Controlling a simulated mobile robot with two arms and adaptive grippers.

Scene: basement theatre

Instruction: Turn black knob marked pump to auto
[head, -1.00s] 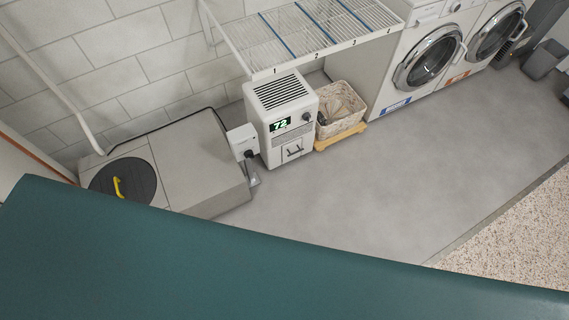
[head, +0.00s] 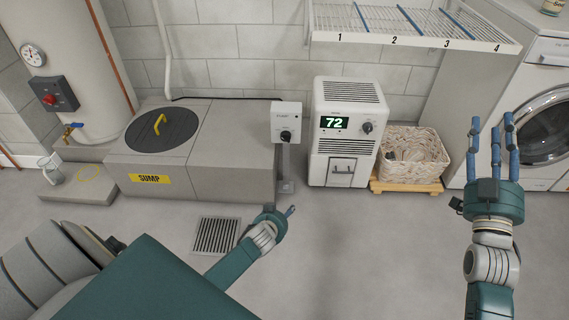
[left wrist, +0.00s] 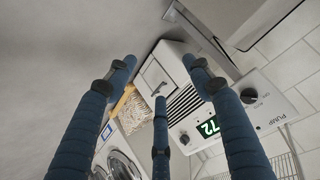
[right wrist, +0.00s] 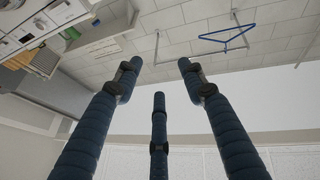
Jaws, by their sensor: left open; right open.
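The black pump knob (head: 286,135) is on a small white control box (head: 286,112) on a post beside the sump cover. Its pointer setting is too small to read. In the left wrist view the knob (left wrist: 249,96) shows at the right, next to the word PUMP on the box (left wrist: 278,105). My left gripper (head: 285,212) is low in front of the post, below the box and apart from it; its fingers (left wrist: 158,75) are spread and empty. My right gripper (head: 497,145) is raised at the right, fingers up, open and empty.
A white dehumidifier (head: 343,130) reading 72 with its own dark knob (head: 367,127) stands right of the box. A wicker basket (head: 412,158), wire rack (head: 415,22) and washer (head: 545,125) are further right. The sump lid (head: 162,130) is left. A floor drain (head: 216,235) lies in front.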

